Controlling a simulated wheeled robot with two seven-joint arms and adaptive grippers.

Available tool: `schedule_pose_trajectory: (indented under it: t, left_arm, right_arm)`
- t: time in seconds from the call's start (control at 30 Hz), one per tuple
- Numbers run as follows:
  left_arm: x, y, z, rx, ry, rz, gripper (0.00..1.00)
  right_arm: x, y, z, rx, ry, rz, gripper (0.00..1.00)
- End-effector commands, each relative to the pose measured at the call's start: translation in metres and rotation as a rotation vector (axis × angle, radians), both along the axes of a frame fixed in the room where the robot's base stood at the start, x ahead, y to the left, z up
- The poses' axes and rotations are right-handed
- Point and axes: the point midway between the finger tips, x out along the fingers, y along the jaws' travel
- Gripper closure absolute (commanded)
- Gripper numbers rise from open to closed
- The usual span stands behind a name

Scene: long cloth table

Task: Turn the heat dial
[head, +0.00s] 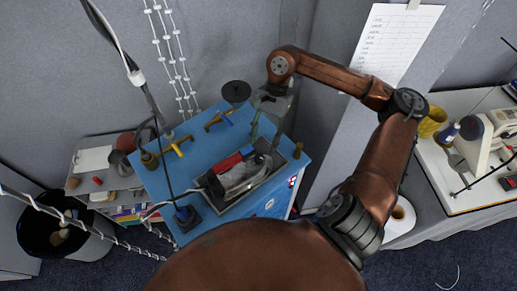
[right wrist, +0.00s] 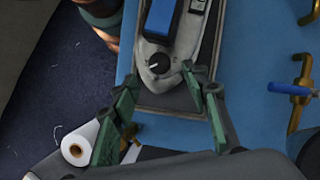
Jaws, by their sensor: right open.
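A clothes iron (head: 243,177) lies on a dark rest (head: 268,176) on the blue worktop (head: 205,150). In the right wrist view the iron (right wrist: 175,75) has a pale grey body with a blue block on top. Its heat dial (right wrist: 159,63), a small round black knob with a light mark, faces the camera. I cannot tell whether a finger touches the iron. My left gripper is not in view.
A white roll (right wrist: 80,143) is at lower left there. A hanging cable and chains cross the left. A sewing machine (head: 474,140) stands at right.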

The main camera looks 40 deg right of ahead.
Motion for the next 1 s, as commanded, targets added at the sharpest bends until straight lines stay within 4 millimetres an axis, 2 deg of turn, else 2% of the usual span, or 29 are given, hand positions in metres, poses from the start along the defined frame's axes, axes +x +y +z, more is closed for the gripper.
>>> schedule_pose_trajectory:
  t: [0.1, 0.3, 0.67, 1.0]
  left_arm:
    - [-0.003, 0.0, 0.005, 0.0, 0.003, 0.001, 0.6]
    - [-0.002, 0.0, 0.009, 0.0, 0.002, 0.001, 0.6]
    - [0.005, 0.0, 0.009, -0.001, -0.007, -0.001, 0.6]
    - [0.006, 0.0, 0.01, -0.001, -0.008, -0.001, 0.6]
  right_arm:
    - [-0.004, 0.007, -0.017, 0.001, 0.004, 0.0, 0.58]
    - [-0.007, 0.015, -0.039, 0.001, 0.003, -0.001, 0.58]
    - [-0.007, 0.018, -0.046, 0.001, 0.001, -0.002, 0.58]
    - [-0.007, 0.018, -0.046, 0.0, 0.001, -0.002, 0.8]
